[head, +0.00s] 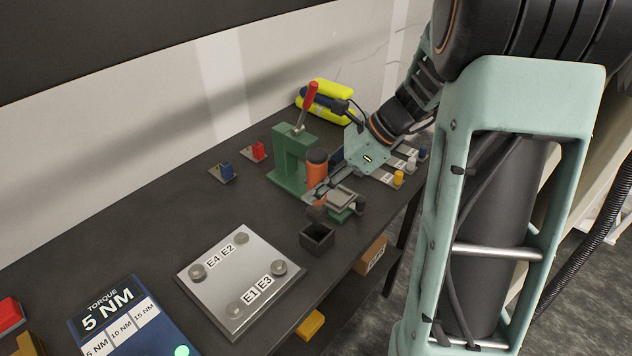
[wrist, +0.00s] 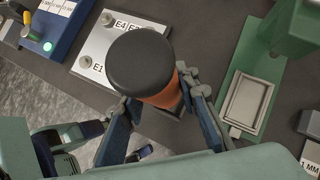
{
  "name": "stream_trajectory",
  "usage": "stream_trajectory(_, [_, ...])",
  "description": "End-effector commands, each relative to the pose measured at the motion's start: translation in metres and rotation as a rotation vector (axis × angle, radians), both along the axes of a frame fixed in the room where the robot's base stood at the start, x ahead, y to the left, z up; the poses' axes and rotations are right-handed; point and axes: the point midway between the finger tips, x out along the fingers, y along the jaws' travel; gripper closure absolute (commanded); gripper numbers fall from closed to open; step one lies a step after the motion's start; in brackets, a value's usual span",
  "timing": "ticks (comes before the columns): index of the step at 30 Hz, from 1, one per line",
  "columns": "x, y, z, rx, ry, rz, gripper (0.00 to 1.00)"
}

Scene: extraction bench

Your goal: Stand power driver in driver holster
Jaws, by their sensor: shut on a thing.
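The power driver (head: 317,160) has an orange body and a dark end. My gripper (head: 318,194) is shut on it and holds it roughly upright. In the wrist view the black round cap of the driver (wrist: 141,62) faces the camera, with the fingers of my gripper (wrist: 156,94) on either side of its orange body. The driver holster (head: 317,238), a dark open-topped square box, stands on the bench near its front edge. The driver's lower end appears just above it in the head view; whether it is over the opening is unclear. In the wrist view the driver largely hides the holster.
A green press (head: 291,165) with a red handle stands close behind the driver. A metal plate (head: 238,272) with several knobs lies left of the holster. A blue torque board (head: 135,320) is at the front left. Small red and blue blocks sit farther back.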

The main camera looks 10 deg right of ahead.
Motion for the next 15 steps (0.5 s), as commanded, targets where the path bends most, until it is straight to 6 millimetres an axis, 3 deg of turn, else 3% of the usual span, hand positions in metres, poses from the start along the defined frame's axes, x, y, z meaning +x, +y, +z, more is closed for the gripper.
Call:
stream_trajectory(6, [0.0, 0.0, -0.023, 0.002, -0.001, 0.0, 1.0])
stream_trajectory(15, [0.0, 0.0, -0.035, 0.002, -0.001, 0.001, 1.0])
